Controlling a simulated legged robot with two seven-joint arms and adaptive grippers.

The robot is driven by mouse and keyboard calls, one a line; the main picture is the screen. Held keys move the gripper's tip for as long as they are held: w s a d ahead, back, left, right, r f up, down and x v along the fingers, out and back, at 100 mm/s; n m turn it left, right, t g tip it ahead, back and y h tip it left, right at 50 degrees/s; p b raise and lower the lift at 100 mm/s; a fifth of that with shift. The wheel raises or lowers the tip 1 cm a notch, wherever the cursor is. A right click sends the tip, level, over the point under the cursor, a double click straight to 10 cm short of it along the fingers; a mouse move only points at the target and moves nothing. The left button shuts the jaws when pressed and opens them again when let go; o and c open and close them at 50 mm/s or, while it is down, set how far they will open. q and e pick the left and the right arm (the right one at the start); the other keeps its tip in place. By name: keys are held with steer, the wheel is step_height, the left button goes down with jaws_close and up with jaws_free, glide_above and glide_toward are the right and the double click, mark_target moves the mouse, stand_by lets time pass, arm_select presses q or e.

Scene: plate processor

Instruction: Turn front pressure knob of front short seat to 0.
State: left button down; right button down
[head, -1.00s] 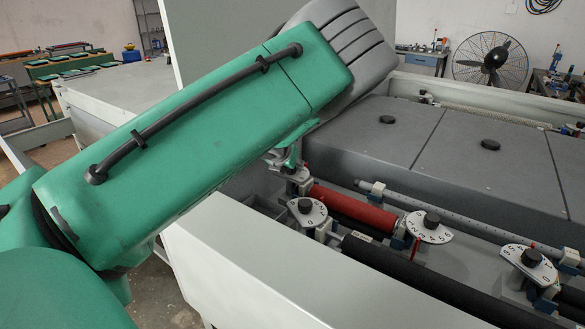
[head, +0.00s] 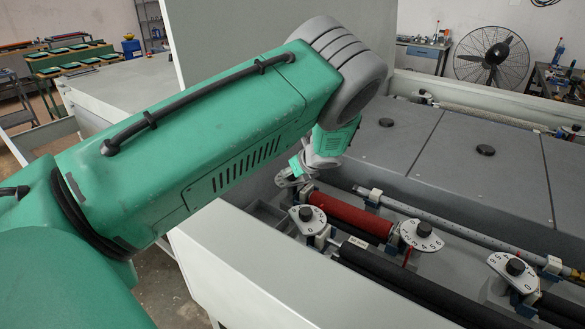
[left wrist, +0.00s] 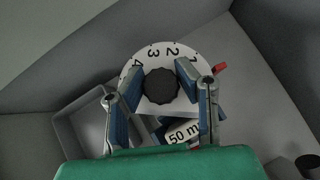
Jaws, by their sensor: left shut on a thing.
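In the left wrist view, a black knob (left wrist: 160,87) sits on a white numbered dial (left wrist: 163,47). The digits 2, 3 and 4 show on the dial's far side; its near side is partly hidden. My left gripper (left wrist: 161,84) has its two blue-padded fingers on either side of the knob, shut on it. A small red tip (left wrist: 220,68) shows at the dial's right edge. In the head view my left gripper (head: 290,178) is low by the machine's inner left corner, near the red roller (head: 350,216). The held knob is hard to make out there. My right gripper is not in view.
Other dials with black knobs stand close by: a left one (head: 305,215), a middle one (head: 422,232) and a right one (head: 514,266). A dark roller (head: 400,280) runs in front. A white wall (head: 240,255) edges the machine. Grey covers (head: 480,172) lie behind.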

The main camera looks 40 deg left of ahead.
arm_select(q)
steer(key=shift+d+f+n+g+b, duration=0.1)
steer(key=shift+f+n+g+b, duration=0.3)
steer(key=shift+n+g, duration=0.5)
steer(key=shift+n+g+b, duration=0.6)
steer(key=shift+n+b, duration=0.2)
steer(key=shift+n, duration=0.1)
steer(key=n+g+b, duration=0.2)
steer(key=n+b, duration=0.1)
steer(key=shift+s, duration=0.1)
steer(key=shift+d+r+n+g+b, duration=0.1)
steer(key=shift+n+g+b, duration=0.2)
steer(key=shift+n, duration=0.1)
steer(key=c, duration=1.4)
jaws_free()
steer(key=shift+o, duration=1.1)
steer(key=shift+r, duration=0.1)
